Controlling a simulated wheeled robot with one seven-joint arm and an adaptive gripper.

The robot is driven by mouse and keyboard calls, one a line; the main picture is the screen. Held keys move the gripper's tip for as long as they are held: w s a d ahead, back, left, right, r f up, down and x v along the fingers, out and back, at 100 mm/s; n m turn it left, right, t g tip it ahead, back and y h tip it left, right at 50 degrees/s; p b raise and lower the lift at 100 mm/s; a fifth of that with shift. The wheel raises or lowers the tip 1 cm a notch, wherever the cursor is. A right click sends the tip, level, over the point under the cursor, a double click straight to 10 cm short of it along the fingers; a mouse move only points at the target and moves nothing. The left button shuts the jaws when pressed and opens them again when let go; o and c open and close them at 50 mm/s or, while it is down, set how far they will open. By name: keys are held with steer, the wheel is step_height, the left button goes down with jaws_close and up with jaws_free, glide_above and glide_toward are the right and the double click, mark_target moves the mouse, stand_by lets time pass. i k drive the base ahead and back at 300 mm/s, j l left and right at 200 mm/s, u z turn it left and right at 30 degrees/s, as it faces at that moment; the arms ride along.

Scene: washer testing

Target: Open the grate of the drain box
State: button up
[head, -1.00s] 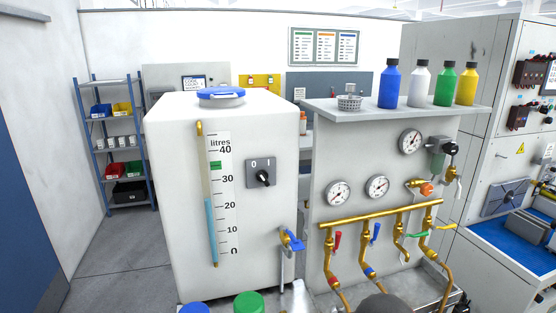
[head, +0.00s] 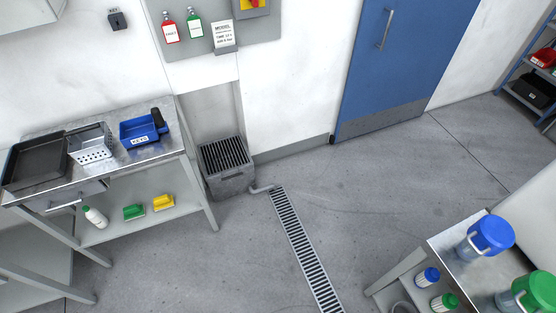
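The drain box (head: 231,184) is a grey, speckled box on the floor, in a recess of the white wall, right of the steel table. Its grate (head: 223,154) is a dark, slatted panel lying over the box's top and looks shut. A short pipe (head: 263,188) runs from the box's foot to the floor channel. My gripper does not show in the head view, so its state cannot be seen.
A steel table (head: 110,165) with trays stands close to the box's left. A slotted floor channel (head: 300,245) runs forward. A cart (head: 470,275) with lidded jugs is at the lower right. Open floor lies before the blue door (head: 400,60).

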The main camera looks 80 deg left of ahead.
mark_target(251, 162)
steer(key=u, duration=3.3)
steer(key=i+l, duration=0.1)
steer(key=i, duration=0.45)
steer(key=i+l+u, duration=0.1)
steer(key=i, duration=0.4)
steer(key=i+l, duration=0.15)
steer(key=i, duration=0.4)
steer(key=i+l+u, duration=0.1)
steer(key=i, duration=0.45)
